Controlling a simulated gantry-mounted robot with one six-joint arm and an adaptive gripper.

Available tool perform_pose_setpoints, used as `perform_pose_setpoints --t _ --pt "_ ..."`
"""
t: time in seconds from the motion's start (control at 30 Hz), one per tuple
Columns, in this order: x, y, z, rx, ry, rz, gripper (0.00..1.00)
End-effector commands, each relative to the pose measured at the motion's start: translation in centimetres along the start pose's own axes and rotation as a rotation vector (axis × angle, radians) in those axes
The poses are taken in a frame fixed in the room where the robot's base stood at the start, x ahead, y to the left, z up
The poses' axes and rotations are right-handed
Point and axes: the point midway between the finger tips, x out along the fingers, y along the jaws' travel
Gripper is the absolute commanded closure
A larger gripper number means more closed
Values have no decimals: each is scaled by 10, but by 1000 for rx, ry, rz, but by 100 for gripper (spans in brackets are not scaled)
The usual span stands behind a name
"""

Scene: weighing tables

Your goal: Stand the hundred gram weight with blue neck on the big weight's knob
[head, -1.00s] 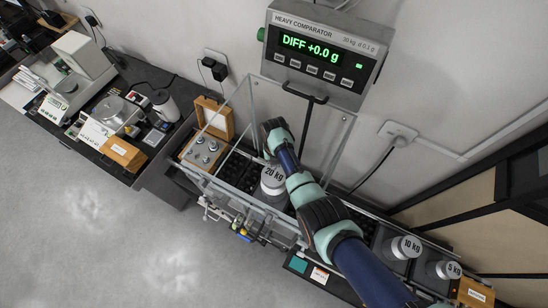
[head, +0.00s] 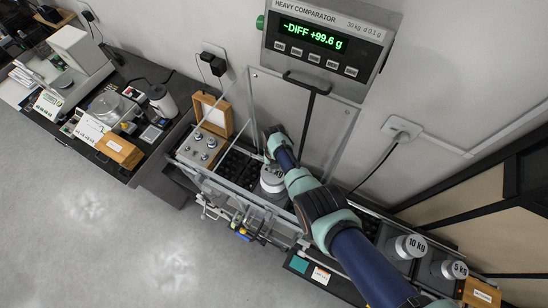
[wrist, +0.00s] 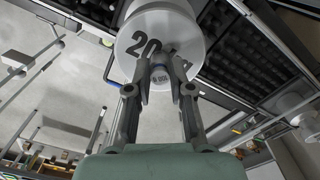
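The big 20 kg weight (head: 270,185) stands inside the comparator's clear-walled enclosure. Its broad pale top and part of the "20" marking fill the upper middle of the wrist view (wrist: 130,22). My gripper (wrist: 162,66) is at the knob, its two fingers on either side of the small hundred gram weight (wrist: 160,82). The fingertips appear closed on that weight. It lines up with the knob, but the contact beneath it is hidden. No blue on its neck can be made out. In the head view my arm covers the small weight and knob.
The comparator display (head: 312,37) reads about DIFF +99.6 g. Clear panels (head: 345,125) surround my wrist closely. An open wooden box (head: 213,115) and several small weights (head: 200,148) are at left. The 10 kg (head: 411,246) and 5 kg (head: 455,270) weights stand at right.

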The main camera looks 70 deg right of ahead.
Motion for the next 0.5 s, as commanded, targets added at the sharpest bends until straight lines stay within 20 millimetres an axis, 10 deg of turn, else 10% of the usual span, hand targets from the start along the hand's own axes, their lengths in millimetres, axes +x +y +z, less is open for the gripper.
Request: perform_pose_setpoints --t 0.5 --pt "-13 0 0 0 -1 0 56"
